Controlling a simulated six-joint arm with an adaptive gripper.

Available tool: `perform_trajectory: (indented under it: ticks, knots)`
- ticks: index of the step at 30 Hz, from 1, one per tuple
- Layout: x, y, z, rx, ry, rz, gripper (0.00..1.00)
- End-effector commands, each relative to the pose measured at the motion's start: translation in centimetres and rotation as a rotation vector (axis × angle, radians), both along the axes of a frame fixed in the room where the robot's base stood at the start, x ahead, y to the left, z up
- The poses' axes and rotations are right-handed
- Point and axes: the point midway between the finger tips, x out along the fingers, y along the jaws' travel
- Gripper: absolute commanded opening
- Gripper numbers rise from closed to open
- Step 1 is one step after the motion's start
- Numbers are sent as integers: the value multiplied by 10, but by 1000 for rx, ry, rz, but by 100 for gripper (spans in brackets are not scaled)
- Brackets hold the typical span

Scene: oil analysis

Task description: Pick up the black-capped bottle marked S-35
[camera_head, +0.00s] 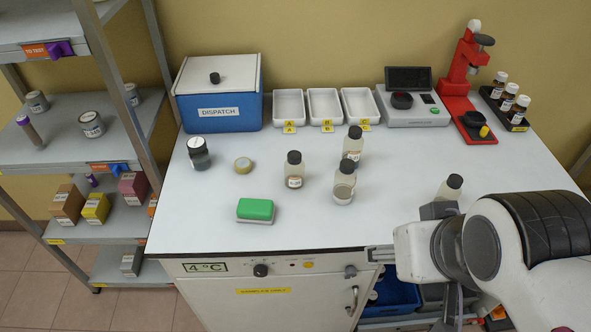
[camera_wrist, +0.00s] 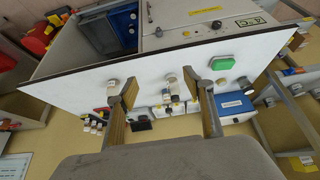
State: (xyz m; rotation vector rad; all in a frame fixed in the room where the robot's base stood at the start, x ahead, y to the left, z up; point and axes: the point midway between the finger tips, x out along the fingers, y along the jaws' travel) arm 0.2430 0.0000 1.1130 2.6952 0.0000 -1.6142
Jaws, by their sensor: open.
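Several black-capped bottles stand upright on the white worktop. In the head view, one pale bottle (camera_head: 294,172) is left of centre, one (camera_head: 353,146) is behind, and one (camera_head: 343,186) is in front of that. Another bottle (camera_head: 449,187) is at the right, partly hidden by my arm.
Behind are the blue DISPATCH box (camera_head: 220,112), white trays (camera_head: 325,106), a scale (camera_head: 410,108), a red stand (camera_head: 467,85) and a rack of brown bottles (camera_head: 506,105). The front middle is clear.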

Motion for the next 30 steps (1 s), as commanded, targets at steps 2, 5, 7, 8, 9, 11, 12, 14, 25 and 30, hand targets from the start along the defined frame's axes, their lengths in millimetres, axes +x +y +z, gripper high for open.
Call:
perform_trajectory:
  ticks: [2,5,7,8,9,11,12,14,25,30]
  knots:
    - [0,0,0,0,0,0,52]
    - [0,0,0,0,0,0,52]
    - [0,0,0,0,0,0,52]
    - [0,0,0,0,0,0,52]
    - [0,0,0,0,0,0,52]
    - [0,0,0,0,0,0,52]
    - [0,0,0,0,0,0,52]
    - [0,0,0,0,0,0,52]
    - [2,1,0,3,-2,3,56]
    - [15,10,-1,24,-17,19,56]
